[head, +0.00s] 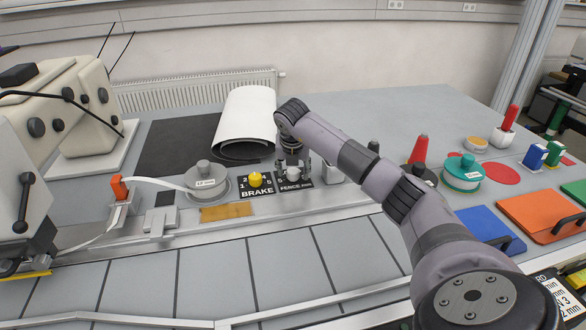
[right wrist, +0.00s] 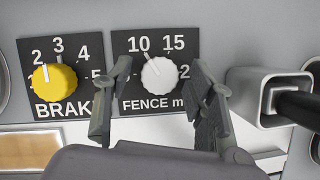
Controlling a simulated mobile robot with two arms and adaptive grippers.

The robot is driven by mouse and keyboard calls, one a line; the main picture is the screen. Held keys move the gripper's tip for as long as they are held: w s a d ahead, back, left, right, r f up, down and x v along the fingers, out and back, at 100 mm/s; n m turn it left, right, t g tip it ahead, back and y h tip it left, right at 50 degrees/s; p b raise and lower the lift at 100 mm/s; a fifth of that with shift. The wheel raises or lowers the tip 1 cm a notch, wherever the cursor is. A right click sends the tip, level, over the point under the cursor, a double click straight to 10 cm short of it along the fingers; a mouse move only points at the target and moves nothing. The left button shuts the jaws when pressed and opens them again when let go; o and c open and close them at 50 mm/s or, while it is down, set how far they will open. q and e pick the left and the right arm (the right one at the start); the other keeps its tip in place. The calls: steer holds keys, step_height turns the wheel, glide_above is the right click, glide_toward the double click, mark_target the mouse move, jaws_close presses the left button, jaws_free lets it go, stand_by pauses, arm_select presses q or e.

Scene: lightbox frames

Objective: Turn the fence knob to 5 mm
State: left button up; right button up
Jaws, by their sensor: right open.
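The fence knob (right wrist: 158,74) is a light grey dial on a black plate marked FENCE. Its white pointer line tilts up and left, toward the 10. The 10 and 15 labels show; the place of the 5 is hidden behind my left-hand finger in the right wrist view. My right gripper (right wrist: 162,108) is open, with one finger on each side of the knob and a gap to it on both sides. In the head view the right gripper (head: 293,168) is over the fence plate and partly covers the knob (head: 293,178). My left gripper is not in view.
A yellow brake knob (right wrist: 54,82) is close on the left. A grey square holder (right wrist: 270,95) with a black bar stands close on the right. In the head view a white roll (head: 247,115) lies behind, and a labelled spool (head: 205,180) stands left.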

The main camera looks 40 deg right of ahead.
steer(key=c, duration=1.1)
steer(key=shift+d, duration=0.1)
steer(key=n+y, duration=0.1)
steer(key=n, duration=0.1)
steer(key=n+t+b, duration=0.1)
steer(key=n, duration=0.2)
steer(key=shift+d+n+y, duration=0.15)
steer(key=shift+n+y, duration=0.15)
steer(key=shift+y, duration=0.1)
steer(key=n+y, duration=0.2)
steer(key=n, duration=0.4)
steer(key=shift+d+r, duration=0.1)
steer(key=shift+r, duration=0.05)
steer(key=shift+n+y, duration=0.3)
steer(key=o, duration=1.1)
